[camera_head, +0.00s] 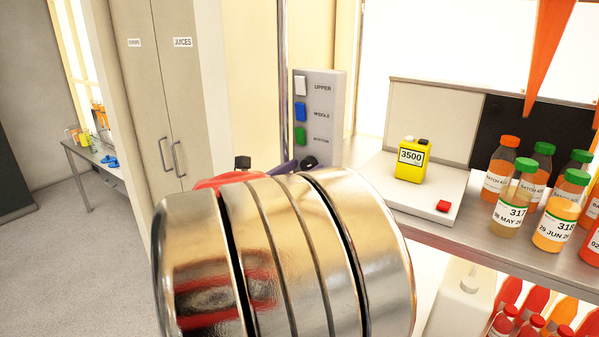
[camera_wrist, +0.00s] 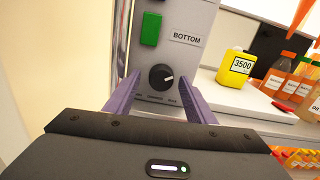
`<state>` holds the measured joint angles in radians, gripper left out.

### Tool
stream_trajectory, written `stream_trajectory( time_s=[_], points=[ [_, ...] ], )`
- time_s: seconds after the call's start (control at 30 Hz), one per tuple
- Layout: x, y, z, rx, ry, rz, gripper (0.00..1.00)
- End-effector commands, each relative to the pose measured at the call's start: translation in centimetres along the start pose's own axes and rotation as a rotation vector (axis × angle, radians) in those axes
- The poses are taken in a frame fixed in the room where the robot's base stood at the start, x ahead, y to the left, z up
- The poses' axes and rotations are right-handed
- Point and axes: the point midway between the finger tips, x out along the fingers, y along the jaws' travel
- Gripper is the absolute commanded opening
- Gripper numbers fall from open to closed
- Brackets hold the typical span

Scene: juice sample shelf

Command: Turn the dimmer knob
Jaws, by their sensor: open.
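The dimmer knob (camera_wrist: 161,77) is a round black dial with a white pointer mark, low on a grey control panel (camera_wrist: 192,19). In the wrist view it lies between the two purple fingertips of my gripper (camera_wrist: 160,90), which are spread apart with space on each side of the knob. I cannot tell how far the fingertips are from the panel face. In the head view the panel (camera_head: 335,105) stands behind my arm, and the knob (camera_head: 310,162) shows just above my metal wrist housing. My gripper is mostly hidden there.
The panel carries white, blue and green switches labelled UPPER, MIDDLE and BOTTOM. A yellow container (camera_head: 411,162) marked 3500 stands on a white board to the right. Several juice bottles (camera_head: 515,200) stand on the shelf at far right. A metal post (camera_head: 283,80) runs left of the panel.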

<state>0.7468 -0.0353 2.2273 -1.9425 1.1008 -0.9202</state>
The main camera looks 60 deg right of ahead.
Motion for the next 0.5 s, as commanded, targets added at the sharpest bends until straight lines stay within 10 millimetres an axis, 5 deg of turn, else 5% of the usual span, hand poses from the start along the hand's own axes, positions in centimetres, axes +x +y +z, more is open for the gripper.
stream_trajectory(
  time_s=[0.27,0.5],
  points=[
    [-0.6,0.0,0.1,0.001,-0.001,-0.001,0.5],
    [-3.2,0.1,0.0,0.002,0.0,0.003,0.5]
  ],
)
